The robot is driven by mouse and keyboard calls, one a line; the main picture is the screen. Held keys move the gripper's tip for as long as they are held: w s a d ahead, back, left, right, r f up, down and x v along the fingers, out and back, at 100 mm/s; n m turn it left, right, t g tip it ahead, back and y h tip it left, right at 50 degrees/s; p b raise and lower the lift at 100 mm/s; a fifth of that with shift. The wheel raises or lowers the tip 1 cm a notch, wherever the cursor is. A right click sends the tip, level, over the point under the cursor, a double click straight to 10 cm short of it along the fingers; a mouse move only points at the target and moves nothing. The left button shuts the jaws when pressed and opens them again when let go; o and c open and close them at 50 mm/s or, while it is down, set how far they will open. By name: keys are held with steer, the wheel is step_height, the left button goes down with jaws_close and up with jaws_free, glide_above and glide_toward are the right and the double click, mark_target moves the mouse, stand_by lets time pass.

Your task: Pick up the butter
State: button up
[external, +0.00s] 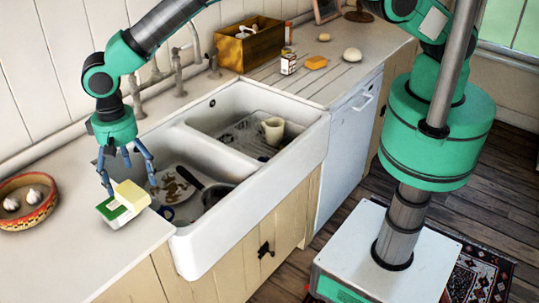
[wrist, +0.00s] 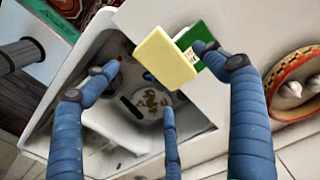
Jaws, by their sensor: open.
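The butter (external: 132,196) is a pale yellow block at the counter's edge beside the sink. It lies tilted against or on a green and white packet (external: 112,211); I cannot tell whether the two are one piece. My gripper (external: 130,186) points down over them, its blue fingers spread and open. In the wrist view the butter (wrist: 165,58) and the green packet (wrist: 190,44) lie between the fingertips (wrist: 161,56) of my gripper. The right finger overlaps the green part in that view; contact cannot be told. Nothing is held.
A double white sink (external: 245,180) lies right of the butter, with a plate, a dark pan and a cup (external: 273,130). A patterned bowl with garlic (external: 27,201) stands left. Taps (external: 177,70) rise behind. The front counter (external: 75,260) is clear.

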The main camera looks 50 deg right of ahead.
mark_target(133, 189)
steer(key=shift+w+f+p, duration=0.1)
steer(key=shift+f+p, duration=0.25)
steer(key=shift+f, duration=2.25)
steer(key=c, duration=1.5)
steer(key=shift+r, duration=0.2)
steer(key=shift+r, duration=1.35)
steer(key=shift+d+r+b, duration=0.15)
steer(key=shift+r+b, duration=0.15)
steer(key=s+d, duration=0.3)
steer(key=d, duration=0.1)
steer(key=s+d+r+b, duration=0.1)
steer(key=s+d, duration=0.2)
steer(key=d, duration=0.1)
steer(key=s+d, duration=0.3)
steer(key=d, duration=0.2)
steer(key=shift+r, duration=0.2)
